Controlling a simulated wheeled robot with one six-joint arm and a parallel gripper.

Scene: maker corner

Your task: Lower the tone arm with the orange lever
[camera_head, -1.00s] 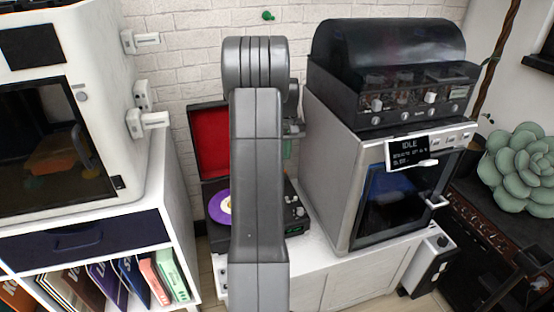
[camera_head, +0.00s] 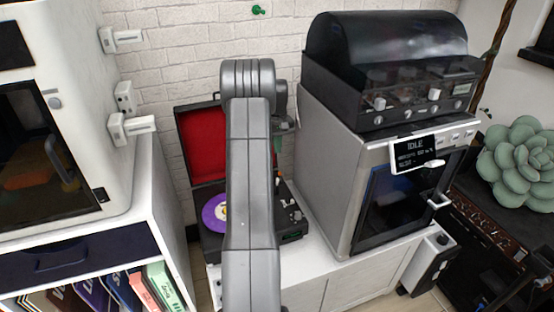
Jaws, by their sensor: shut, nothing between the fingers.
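The record player (camera_head: 212,245) is an open black case on the white cabinet, with its red-lined lid (camera_head: 203,145) raised against the brick wall. A purple record (camera_head: 214,213) with a pale centre lies on it, partly covered by my arm. My arm stands upright in front of the player. My gripper is hidden behind the arm, so its place relative to the player does not show.
A grey machine with an IDLE display (camera_head: 415,150) stands close on the right, a black-hooded unit (camera_head: 390,85) on top. A white cabinet (camera_head: 165,215) with a machine above stands left. A succulent (camera_head: 520,165) is far right. Some white cabinet top (camera_head: 318,246) is bare.

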